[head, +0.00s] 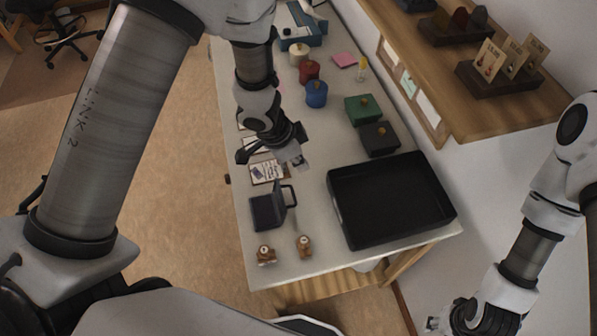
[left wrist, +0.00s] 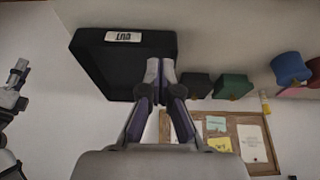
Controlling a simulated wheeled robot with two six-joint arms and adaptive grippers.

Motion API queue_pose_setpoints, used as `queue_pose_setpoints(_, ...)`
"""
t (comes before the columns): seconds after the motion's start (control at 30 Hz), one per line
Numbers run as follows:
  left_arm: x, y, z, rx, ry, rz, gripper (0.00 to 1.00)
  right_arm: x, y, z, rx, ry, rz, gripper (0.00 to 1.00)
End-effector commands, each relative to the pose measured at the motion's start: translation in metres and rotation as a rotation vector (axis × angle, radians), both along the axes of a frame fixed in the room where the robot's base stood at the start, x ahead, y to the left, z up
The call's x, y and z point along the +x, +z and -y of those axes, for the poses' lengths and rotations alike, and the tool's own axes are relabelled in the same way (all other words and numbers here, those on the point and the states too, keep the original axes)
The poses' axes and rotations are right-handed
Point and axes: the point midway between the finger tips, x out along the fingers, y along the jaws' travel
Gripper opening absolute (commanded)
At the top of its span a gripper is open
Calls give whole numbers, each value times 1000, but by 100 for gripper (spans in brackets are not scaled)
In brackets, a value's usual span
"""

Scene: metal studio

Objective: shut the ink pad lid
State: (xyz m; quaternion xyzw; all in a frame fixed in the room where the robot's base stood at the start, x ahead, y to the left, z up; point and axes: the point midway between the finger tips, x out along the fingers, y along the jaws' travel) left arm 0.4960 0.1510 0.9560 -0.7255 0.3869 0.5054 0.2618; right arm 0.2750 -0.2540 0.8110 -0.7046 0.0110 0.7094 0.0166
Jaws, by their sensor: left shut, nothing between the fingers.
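The ink pad (head: 263,212) is a dark blue-black box near the front left of the white table. Its lid (head: 279,202) stands raised on the right side, with a dark loop (head: 292,192) beside it. My left gripper (head: 300,160) is above the table, beyond the ink pad and apart from it. It is shut and empty, and its closed fingers (left wrist: 160,70) show in the left wrist view. The ink pad is not visible in that view. My right gripper (head: 437,323) is low at the right, off the table, and its fingers are too small to read.
A black tray (head: 338,207) lies right of the ink pad. Two wooden stamps (head: 304,246) stand in front of it and cards (head: 268,172) lie behind. Green (head: 362,109) and black (head: 380,138) boxes and coloured jars (head: 316,95) stand farther back. A wooden shelf (head: 450,75) runs along the right.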

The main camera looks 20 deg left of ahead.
Motion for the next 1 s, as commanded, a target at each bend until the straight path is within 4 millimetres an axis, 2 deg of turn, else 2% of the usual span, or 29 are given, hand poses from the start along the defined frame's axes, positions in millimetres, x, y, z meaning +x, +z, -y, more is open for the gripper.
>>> queue_pose_setpoints(0.17,-3,-14,7,19,-25,-8,0,-1,-1,0,0,0,-2,40)
queue_pose_setpoints(0.27,-1,-30,12,20,-27,-9,0,-1,-4,0,0,0,-3,40)
queue_pose_setpoints(0.6,12,-98,33,18,-26,-9,0,-1,-4,0,0,0,-2,40)
queue_pose_setpoints(0.8,-4,-97,6,16,-21,-8,0,-1,-2,0,0,0,-2,40)
queue_pose_setpoints(1.0,-9,-98,-1,17,-25,-6,0,-1,-1,0,0,0,-2,40)
